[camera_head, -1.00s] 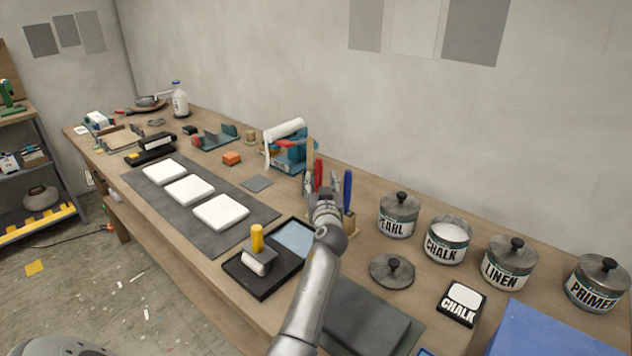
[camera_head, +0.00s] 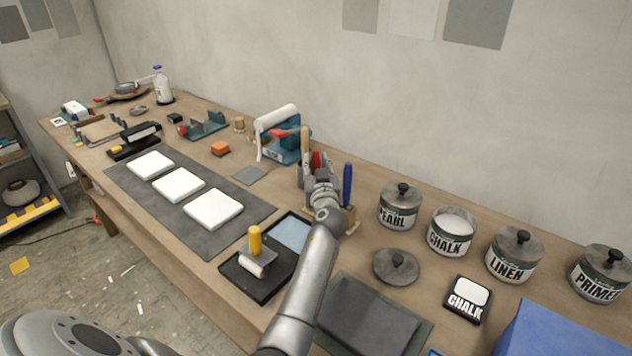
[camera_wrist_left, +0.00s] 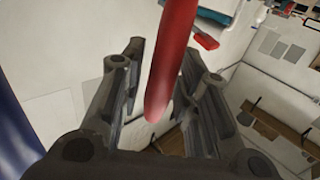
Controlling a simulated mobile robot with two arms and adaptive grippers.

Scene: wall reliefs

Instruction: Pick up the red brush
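The red brush's handle (camera_head: 315,159) stands upright in a wooden holder (camera_head: 350,219) on the bench, partly hidden by my left gripper (camera_head: 318,173). In the left wrist view the red handle (camera_wrist_left: 172,60) reaches between the two dark fingers of my left gripper (camera_wrist_left: 168,85). The brush's lower part is hidden. My right gripper is not in view.
A blue handle (camera_head: 347,184) stands close on the right and a wooden handle (camera_head: 304,143) close on the left. A teal holder with a white roll (camera_head: 276,118) is behind left. Labelled pots (camera_head: 399,207) stand to the right.

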